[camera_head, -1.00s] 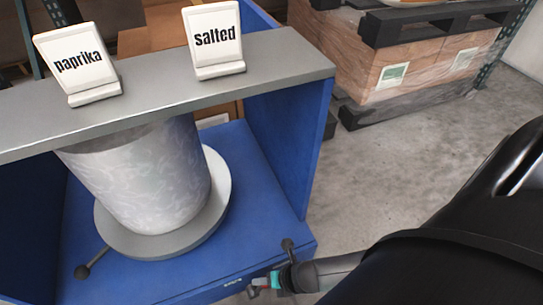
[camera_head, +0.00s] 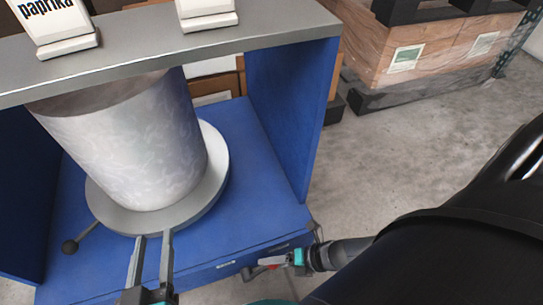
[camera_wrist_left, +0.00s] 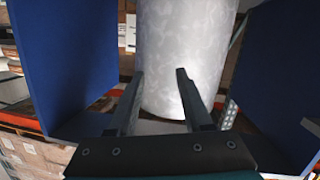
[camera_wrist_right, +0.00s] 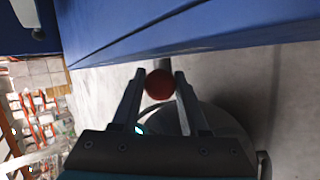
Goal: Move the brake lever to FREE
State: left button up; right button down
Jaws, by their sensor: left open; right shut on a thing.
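A red ball knob (camera_wrist_right: 159,85), seemingly the brake lever's end, sits between the fingers of my right gripper (camera_wrist_right: 158,74), which is shut on it. In the head view my right gripper (camera_head: 256,271) is in front of the blue cabinet's lower right edge. The rest of that lever is mostly hidden. My left gripper (camera_head: 154,237) is open and empty, pointing at the grey round plate's front; it also shows in the left wrist view (camera_wrist_left: 159,72). A dark ball-ended rod (camera_head: 70,246) sticks out at the plate's left. No readable FREE mark shows.
A pale marbled drum (camera_head: 130,150) stands on the grey round plate (camera_head: 218,165) inside the blue cabinet (camera_head: 290,110). A grey shelf (camera_head: 270,30) above bears a paprika sign (camera_head: 60,25) and a salted sign (camera_head: 207,12). Wrapped cartons (camera_head: 435,55) stand behind bare floor at right.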

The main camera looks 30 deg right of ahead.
pick_arm(q)
jog(key=shift+s+d+r+t+h+b, duration=0.3)
jog(key=shift+s+d+r+t, duration=0.15)
jog(key=shift+t, duration=0.15)
pick_arm(e)
jog(key=shift+s+d+f+y, duration=0.1)
jog(key=shift+d+f+y, duration=0.1)
jog(key=shift+f+y, duration=0.15)
jog(key=shift+c, duration=2.2)
grip_release()
jog(key=shift+r, duration=0.1)
jog(key=shift+d, duration=0.1)
